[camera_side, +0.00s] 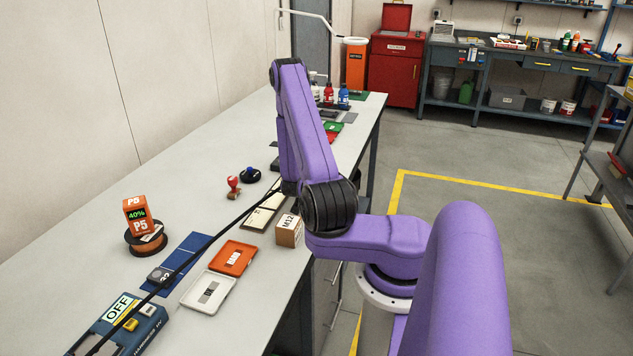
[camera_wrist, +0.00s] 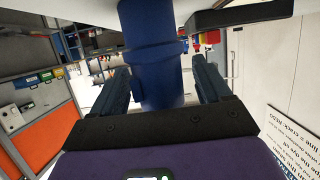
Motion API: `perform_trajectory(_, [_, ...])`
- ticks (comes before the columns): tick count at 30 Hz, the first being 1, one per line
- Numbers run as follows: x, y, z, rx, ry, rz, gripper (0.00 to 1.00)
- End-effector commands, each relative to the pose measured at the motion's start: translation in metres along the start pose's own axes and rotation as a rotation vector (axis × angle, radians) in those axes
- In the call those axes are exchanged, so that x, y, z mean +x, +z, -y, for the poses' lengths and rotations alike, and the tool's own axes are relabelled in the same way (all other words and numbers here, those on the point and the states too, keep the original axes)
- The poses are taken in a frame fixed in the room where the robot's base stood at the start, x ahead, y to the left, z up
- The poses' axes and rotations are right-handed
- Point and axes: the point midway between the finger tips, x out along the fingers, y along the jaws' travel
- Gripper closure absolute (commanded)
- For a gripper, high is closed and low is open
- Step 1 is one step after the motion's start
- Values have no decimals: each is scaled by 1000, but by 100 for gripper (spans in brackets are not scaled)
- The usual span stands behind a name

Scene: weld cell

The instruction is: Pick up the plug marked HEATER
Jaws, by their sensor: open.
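In the wrist view, my gripper (camera_wrist: 158,66) is open, with one finger on each side of a blue cylindrical body (camera_wrist: 150,38). A gap shows between the body and the right finger; contact on the left is unclear. No HEATER marking is readable, so I cannot tell whether this body is that plug. In the side view, my purple arm hides my gripper. No plug with a readable HEATER mark shows there.
In the side view, a black cable (camera_side: 205,246) crosses the bench (camera_side: 75,268) towards my arm. An OFF box (camera_side: 120,325), orange tray (camera_side: 232,258), white tray (camera_side: 207,293), M12 box (camera_side: 289,231) and red stamp (camera_side: 233,186) stand around. Bottles (camera_side: 343,96) stand farther back.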

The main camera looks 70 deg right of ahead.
Motion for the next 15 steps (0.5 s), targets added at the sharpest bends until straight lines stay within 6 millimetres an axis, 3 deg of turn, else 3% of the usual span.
perform_trajectory(4, [12, 0, 0, 0, 0, -1, 23])
perform_trajectory(11, [13, 0, 0, -1, 0, 0, 23])
perform_trajectory(13, [13, 0, 0, -1, -1, 0, 39])
perform_trajectory(15, [13, 0, 0, -1, -1, 0, 62])
